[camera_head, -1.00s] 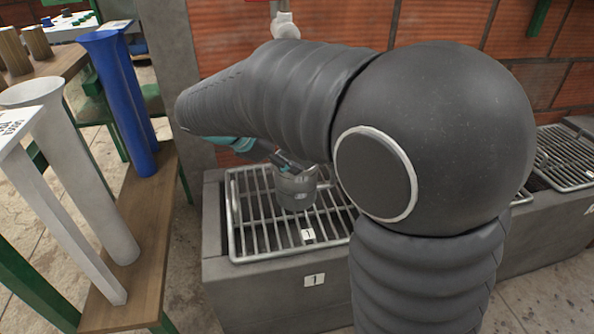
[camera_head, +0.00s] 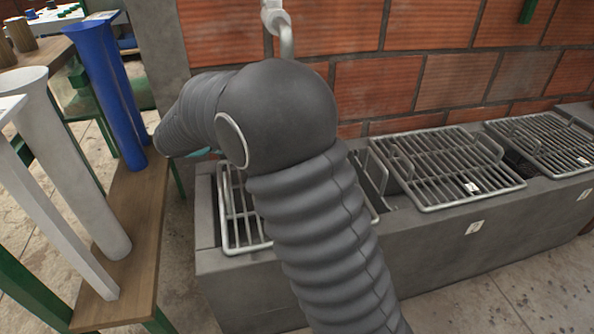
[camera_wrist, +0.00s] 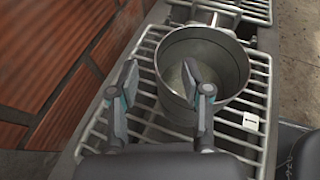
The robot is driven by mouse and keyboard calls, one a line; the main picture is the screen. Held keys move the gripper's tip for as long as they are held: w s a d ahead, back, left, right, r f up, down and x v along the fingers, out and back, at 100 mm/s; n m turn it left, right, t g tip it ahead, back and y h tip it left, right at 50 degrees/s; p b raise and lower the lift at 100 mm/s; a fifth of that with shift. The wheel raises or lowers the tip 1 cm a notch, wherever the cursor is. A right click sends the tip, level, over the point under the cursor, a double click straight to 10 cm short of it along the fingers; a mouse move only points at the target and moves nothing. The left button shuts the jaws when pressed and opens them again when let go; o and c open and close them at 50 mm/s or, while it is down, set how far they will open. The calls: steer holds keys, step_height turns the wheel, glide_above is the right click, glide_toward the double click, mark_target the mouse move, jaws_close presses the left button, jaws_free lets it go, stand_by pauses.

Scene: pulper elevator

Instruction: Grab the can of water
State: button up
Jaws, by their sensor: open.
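The can (camera_wrist: 232,90) is a grey metal, open-topped vessel standing upright on a barred grate in the wrist view. I look down into it and see a pale, greyish inside; I cannot tell for sure that it is water. My gripper (camera_wrist: 160,82) is open, with two grey-and-teal fingers apart. Its right finger overlaps the can's near left side, and its left finger is left of the can, over the bars. I cannot tell whether the right finger touches the can or is inside its rim. In the head view my arm hides the can and the fingers.
The can's grate (camera_head: 228,215) lies on a grey concrete trough (camera_head: 240,290). More grates (camera_head: 450,160) continue to the right. A brick wall (camera_head: 440,70) stands close behind. At left are a wooden bench (camera_head: 145,210), a blue funnel tube (camera_head: 115,95) and a white one (camera_head: 70,160).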

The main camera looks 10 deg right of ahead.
steer(key=x, duration=0.6)
steer(key=shift+s+d+b, duration=0.15)
steer(key=shift+b, duration=0.2)
jaws_close()
steer(key=shift+r, duration=0.1)
